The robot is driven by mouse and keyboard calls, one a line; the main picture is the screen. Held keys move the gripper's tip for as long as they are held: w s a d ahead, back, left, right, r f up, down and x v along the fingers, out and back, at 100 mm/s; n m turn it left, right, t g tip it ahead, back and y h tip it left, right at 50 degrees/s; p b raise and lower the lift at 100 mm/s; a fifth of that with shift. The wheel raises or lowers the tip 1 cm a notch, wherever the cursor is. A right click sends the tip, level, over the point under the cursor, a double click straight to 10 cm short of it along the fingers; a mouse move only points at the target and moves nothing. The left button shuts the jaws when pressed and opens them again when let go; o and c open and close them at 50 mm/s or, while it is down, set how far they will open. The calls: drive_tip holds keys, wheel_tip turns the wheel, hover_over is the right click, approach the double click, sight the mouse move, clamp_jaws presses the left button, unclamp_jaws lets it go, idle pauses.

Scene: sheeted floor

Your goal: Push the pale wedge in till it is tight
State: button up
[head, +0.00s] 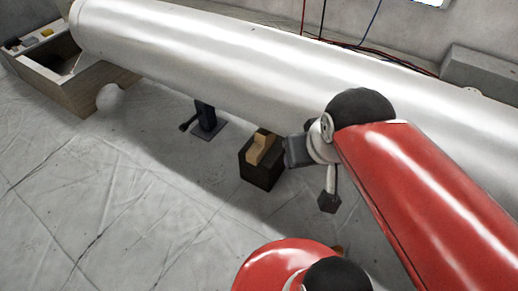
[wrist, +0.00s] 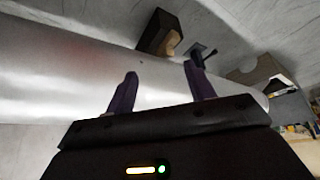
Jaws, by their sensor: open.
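The pale wedge (head: 258,153) is a light wooden piece on top of a dark block (head: 262,176), close under the big white cylinder (head: 215,48). The wedge's contact with the cylinder is hidden, so I cannot tell whether it is tight. In the wrist view the dark block (wrist: 153,30) stands beyond the fingers, across the cylinder (wrist: 70,70), with a bit of the pale wedge (wrist: 173,42) showing. My gripper (wrist: 160,88) is open, its two dark fingers well apart with nothing between them. It is apart from the wedge.
A dark jack-like stand (head: 206,118) is on the floor left of the block. A wooden box (head: 88,92) with small items on its edge is at the far left. Cables and a grey block (head: 478,70) lie behind the cylinder.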

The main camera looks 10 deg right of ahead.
drive_tip(key=w+f+n+g+h, duration=0.1)
drive_tip(key=w+f, duration=0.1)
drive_tip(key=w+f+n+g+b, duration=0.1)
drive_tip(key=w+f, duration=0.2)
drive_tip(key=w+f+n+g+h, duration=0.1)
drive_tip(key=w+f+n+g, duration=0.1)
drive_tip(key=shift+w+a+f+h, duration=0.15)
drive_tip(key=shift+a+h, duration=0.05)
drive_tip(key=shift+h, duration=0.1)
clamp_jaws()
drive_tip(key=w+a+f+n+h+b, duration=0.1)
drive_tip(key=w+a+f+n+h, duration=0.15)
drive_tip(key=w+f+n, duration=0.35)
drive_tip(key=w+a+f+n+h+b, duration=0.15)
drive_tip(key=w+f+h, duration=0.25)
drive_tip(key=f, duration=0.4)
drive_tip(key=n+t+h+b, duration=0.2)
drive_tip(key=n+t+h, duration=0.1)
drive_tip(key=n+t, duration=1.1)
approach(251, 161)
drive_tip(key=w+d, duration=0.1)
drive_tip(key=w, duration=0.1)
drive_tip(key=w+d+r+n+g, duration=0.1)
drive_tip(key=w+d+n+g, duration=0.1)
drive_tip(key=w, duration=0.1)
drive_tip(key=shift+w+d+r, duration=0.15)
drive_tip(key=shift+w+d, duration=0.15)
drive_tip(key=shift+d, duration=0.1)
